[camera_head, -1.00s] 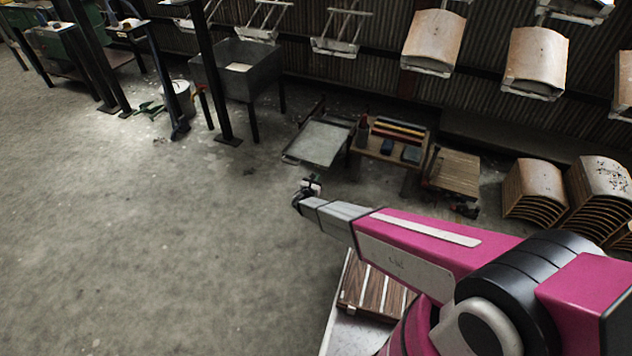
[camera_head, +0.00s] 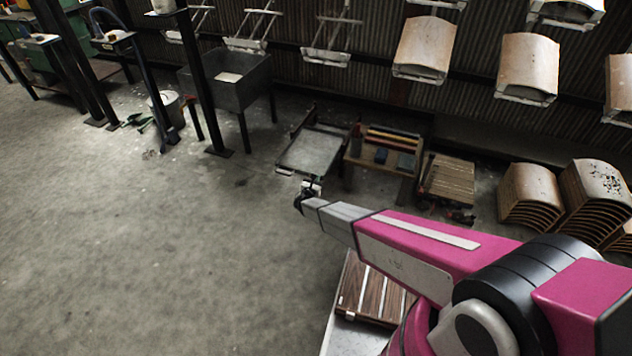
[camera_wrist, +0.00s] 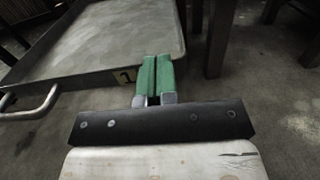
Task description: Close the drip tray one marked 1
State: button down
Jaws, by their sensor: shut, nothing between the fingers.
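The drip tray one (camera_head: 312,150) is a flat grey metal tray low over the floor, left of a small wooden table in the head view. In the wrist view the tray (camera_wrist: 105,40) fills the upper left, with a label marked 1 (camera_wrist: 126,76) on its front face and a metal handle (camera_wrist: 36,104) at its front left. My gripper (camera_head: 304,200) is in front of the tray in the head view. In the wrist view its green fingers (camera_wrist: 156,66) are together and empty, just right of the label. I cannot tell whether they touch the tray.
The small wooden table (camera_head: 388,139) with coloured items stands right of the tray, with its dark leg close to my fingers. A wooden slatted stack (camera_head: 452,180) lies further right. A grey sink (camera_head: 228,82) stands left. The floor in front and left is clear.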

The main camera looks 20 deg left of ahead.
aim_at(325, 167)
jog(key=w, duration=0.8)
jog(key=w+d, duration=0.1)
jog(key=w, duration=0.8)
jog(key=w+d, duration=0.1)
jog(key=w, duration=0.8)
jog(key=shift+w, duration=0.1)
jog(key=shift+w, duration=0.15)
